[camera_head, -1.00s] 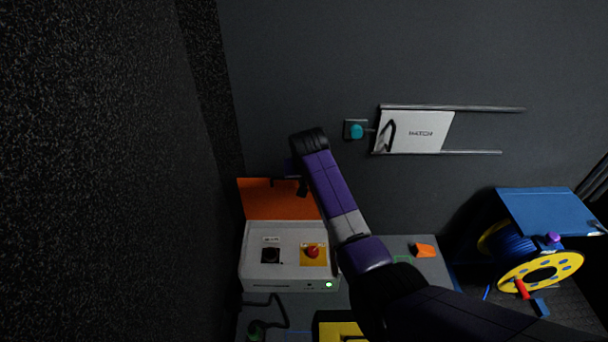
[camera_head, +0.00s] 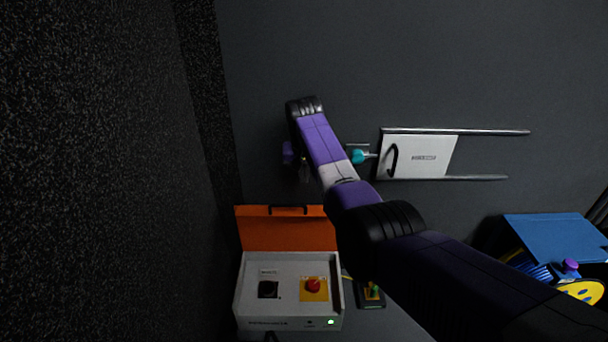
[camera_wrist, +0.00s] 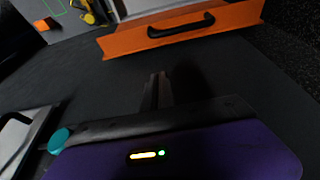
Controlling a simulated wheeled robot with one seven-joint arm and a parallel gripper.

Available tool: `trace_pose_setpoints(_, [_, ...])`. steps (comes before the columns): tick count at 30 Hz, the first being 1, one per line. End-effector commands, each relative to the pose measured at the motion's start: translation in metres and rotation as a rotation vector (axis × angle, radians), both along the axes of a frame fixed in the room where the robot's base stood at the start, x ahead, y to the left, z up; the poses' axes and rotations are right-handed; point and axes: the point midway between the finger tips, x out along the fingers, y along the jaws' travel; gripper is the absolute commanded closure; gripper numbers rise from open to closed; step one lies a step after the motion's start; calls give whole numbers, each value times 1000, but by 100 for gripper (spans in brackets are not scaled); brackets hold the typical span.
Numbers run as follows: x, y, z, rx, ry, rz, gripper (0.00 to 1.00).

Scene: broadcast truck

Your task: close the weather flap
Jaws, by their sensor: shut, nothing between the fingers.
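An orange flap (camera_head: 288,235) with a black handle (camera_head: 288,210) stands open, upright at the back of a white control box (camera_head: 290,285). In the wrist view the flap (camera_wrist: 190,38) and its handle (camera_wrist: 181,25) are at the top. My gripper (camera_head: 304,174) is in front of the dark wall, above the flap in the head view and apart from it. Its fingers (camera_wrist: 157,90) are together and empty in the wrist view. The box's black knob (camera_head: 268,289) and red button (camera_head: 313,286) are uncovered.
A white hatch panel (camera_head: 418,157) sits between two wall rails, with a teal knob (camera_head: 358,156) at its left. A blue lid (camera_head: 555,238) and yellow cable reel (camera_head: 583,291) are at right. A dark textured wall (camera_head: 100,170) stands close on the left.

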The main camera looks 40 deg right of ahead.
Motion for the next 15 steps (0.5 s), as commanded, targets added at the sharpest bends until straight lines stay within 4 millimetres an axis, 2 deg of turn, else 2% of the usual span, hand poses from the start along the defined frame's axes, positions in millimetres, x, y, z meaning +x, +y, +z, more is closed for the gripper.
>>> trace_pose_setpoints(3, [4,-3,-17,1,1,0,100])
trace_pose_setpoints(12, [12,-8,-41,0,-2,0,100])
trace_pose_setpoints(15, [8,-5,-42,0,-2,0,100])
